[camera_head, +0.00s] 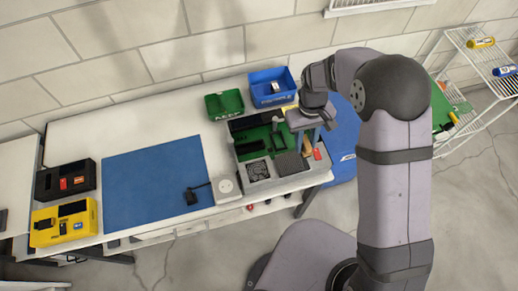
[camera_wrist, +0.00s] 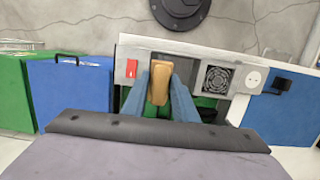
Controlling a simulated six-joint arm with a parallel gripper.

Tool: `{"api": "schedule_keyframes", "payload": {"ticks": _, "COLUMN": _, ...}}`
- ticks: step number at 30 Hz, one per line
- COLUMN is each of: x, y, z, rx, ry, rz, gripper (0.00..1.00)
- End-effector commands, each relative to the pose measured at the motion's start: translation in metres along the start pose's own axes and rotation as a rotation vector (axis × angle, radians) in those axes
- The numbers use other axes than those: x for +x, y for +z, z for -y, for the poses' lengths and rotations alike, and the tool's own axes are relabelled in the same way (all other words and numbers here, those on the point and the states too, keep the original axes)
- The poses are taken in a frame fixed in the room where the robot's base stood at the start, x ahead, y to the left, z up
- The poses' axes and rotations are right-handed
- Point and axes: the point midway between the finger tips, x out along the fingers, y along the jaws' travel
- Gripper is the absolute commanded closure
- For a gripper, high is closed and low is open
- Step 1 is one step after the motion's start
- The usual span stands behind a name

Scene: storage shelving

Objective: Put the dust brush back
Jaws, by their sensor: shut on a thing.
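The dust brush shows as a tan, wood-coloured piece (camera_wrist: 158,83) between the blue fingers of my gripper (camera_wrist: 160,75) in the wrist view. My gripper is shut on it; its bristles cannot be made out. In the head view my gripper (camera_head: 304,143) points down over the right part of a grey equipment unit (camera_head: 262,187) on the bench. A bit of tan (camera_head: 306,145) shows at the fingers there. Whether the brush touches the unit is not clear. A red switch (camera_wrist: 132,68) lies on one side of the fingers and a fan grille (camera_wrist: 217,79) on the other.
A green bin (camera_head: 224,104) and a blue bin (camera_head: 271,87) stand behind the unit. A blue mat (camera_head: 155,185) lies left, with black (camera_head: 64,180) and yellow (camera_head: 64,223) boxes beyond. A blue container (camera_head: 343,130) stands right of the bench; a wire shelf (camera_head: 485,60) is farther right.

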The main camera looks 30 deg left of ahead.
Motion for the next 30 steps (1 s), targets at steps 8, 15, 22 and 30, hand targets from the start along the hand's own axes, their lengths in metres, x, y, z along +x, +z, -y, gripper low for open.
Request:
{"api": "schedule_keyframes", "payload": {"ticks": 8, "x": 0.007, "y": -0.026, "z": 0.01, "rx": -0.21, "ry": 0.033, "rz": -0.003, "gripper": 1.0}}
{"api": "schedule_keyframes", "payload": {"ticks": 15, "x": 0.01, "y": -0.074, "z": 0.035, "rx": -0.661, "ry": 0.102, "rz": -0.005, "gripper": 1.0}}
{"api": "schedule_keyframes", "payload": {"ticks": 22, "x": 0.006, "y": -0.118, "z": 0.068, "rx": -1.145, "ry": 0.176, "rz": -0.004, "gripper": 1.0}}
{"api": "schedule_keyframes", "payload": {"ticks": 30, "x": 0.0, "y": -0.157, "z": 0.112, "rx": -1.676, "ry": 0.258, "rz": -0.004, "gripper": 1.0}}
